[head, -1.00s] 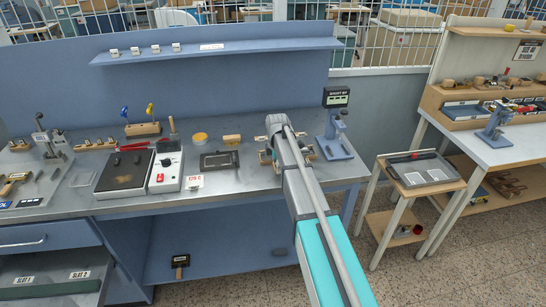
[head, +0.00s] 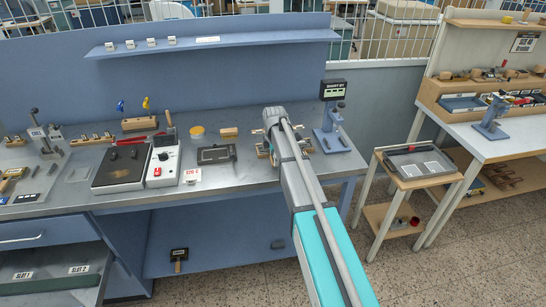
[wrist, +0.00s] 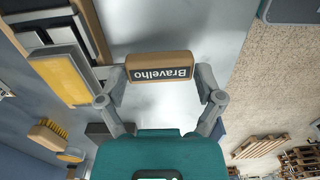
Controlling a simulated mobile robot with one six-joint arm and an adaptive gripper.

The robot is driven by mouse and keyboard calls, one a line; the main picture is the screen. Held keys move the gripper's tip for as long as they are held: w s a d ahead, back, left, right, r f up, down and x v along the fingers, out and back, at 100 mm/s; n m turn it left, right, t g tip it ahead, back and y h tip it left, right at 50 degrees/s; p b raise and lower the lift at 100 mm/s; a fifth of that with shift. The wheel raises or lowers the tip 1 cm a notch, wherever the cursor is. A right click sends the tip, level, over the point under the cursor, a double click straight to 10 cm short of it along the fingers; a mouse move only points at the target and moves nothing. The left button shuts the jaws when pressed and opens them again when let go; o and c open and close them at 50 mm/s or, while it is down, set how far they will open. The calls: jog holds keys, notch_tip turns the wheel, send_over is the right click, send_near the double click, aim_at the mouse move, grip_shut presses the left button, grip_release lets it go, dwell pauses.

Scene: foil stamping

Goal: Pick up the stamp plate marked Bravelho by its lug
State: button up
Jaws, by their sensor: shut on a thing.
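The stamp plate marked Bravelho (wrist: 160,67) shows in the wrist view as a tan block with a dark face and pale lettering, upside down in the picture. My gripper (wrist: 160,82) has its two grey fingers at the block's two ends and is shut on it. The lug cannot be made out. In the head view, my gripper is at the right part of the bench, mostly hidden behind my own arm, and the plate cannot be made out there.
The grey bench (head: 235,180) carries a hot plate (head: 122,167), a white control box (head: 163,165) and a dark framed tray (head: 216,155). A blue stand (head: 333,138) is just right of my arm. A small side table (head: 418,180) stands further right.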

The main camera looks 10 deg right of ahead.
jog(key=shift+r+p, duration=1.4)
jog(key=shift+r, duration=0.1)
jog(key=s+r+p, duration=0.9)
jog(key=s+r, duration=0.1)
jog(key=s, duration=0.4)
jog(key=shift+p, duration=0.4)
jog(key=shift+a, duration=0.1)
jog(key=shift+f, duration=0.15)
